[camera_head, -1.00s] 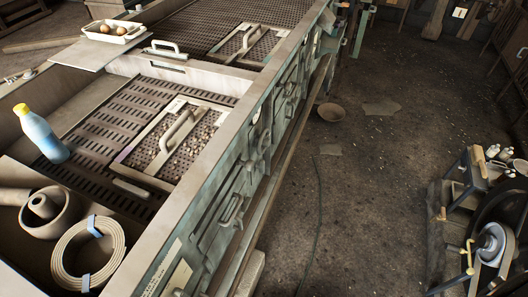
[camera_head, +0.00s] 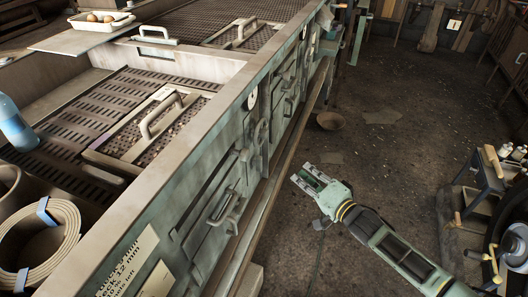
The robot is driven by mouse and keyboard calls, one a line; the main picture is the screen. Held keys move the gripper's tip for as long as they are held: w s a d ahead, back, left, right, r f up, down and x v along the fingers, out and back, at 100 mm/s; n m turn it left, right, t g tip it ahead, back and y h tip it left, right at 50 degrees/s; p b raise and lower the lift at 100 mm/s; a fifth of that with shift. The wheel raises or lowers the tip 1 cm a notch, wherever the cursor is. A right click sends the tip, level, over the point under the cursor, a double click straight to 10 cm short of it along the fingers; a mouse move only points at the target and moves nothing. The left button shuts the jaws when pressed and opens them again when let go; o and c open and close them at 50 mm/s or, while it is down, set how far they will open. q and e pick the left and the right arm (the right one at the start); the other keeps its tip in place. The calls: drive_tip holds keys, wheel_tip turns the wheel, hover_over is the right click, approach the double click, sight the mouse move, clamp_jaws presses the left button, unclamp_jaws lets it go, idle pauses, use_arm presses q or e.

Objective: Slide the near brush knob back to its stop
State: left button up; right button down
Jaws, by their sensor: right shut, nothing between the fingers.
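My right gripper (camera_head: 310,177) hangs over the floor, just right of the long green bench. Its fingers are shut and empty, and point up and left toward the bench side. I cannot clearly pick out the near brush knob. The near slotted deck (camera_head: 95,98) holds a framed panel with a raised grey handle (camera_head: 160,115). A lever-like handle (camera_head: 226,208) sits on the bench's near side door. My right gripper is apart from all of these. My left gripper is out of view.
The bench's raised rim (camera_head: 185,110) lies between the deck and my right arm. A blue bottle (camera_head: 12,125) and a coiled belt (camera_head: 45,240) are at the left. A bowl (camera_head: 330,120) is on the floor. A machine with a wheel (camera_head: 515,245) stands at the right.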

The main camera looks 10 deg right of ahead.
drive_tip(key=a+r+m+y, duration=0.1)
drive_tip(key=a+r+y, duration=0.25)
drive_tip(key=r, duration=0.65)
use_arm(q)
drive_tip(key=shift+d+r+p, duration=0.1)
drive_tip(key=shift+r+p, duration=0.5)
drive_tip(key=shift+p, duration=0.3)
use_arm(e)
drive_tip(key=w+a, duration=0.5)
drive_tip(key=a, duration=0.3)
drive_tip(key=shift+w+f+t, duration=0.3)
drive_tip(key=shift+t, duration=0.1)
use_arm(q)
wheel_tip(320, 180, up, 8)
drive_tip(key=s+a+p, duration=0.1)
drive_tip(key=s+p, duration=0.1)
drive_tip(key=p, duration=0.6)
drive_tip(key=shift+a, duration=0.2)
use_arm(e)
drive_tip(key=s+a, duration=0.7)
drive_tip(key=s, duration=0.3)
drive_tip(key=s+a, duration=0.6)
drive_tip(key=s, duration=0.4)
drive_tip(key=shift+s+a, duration=0.25)
drive_tip(key=shift+a, duration=0.15)
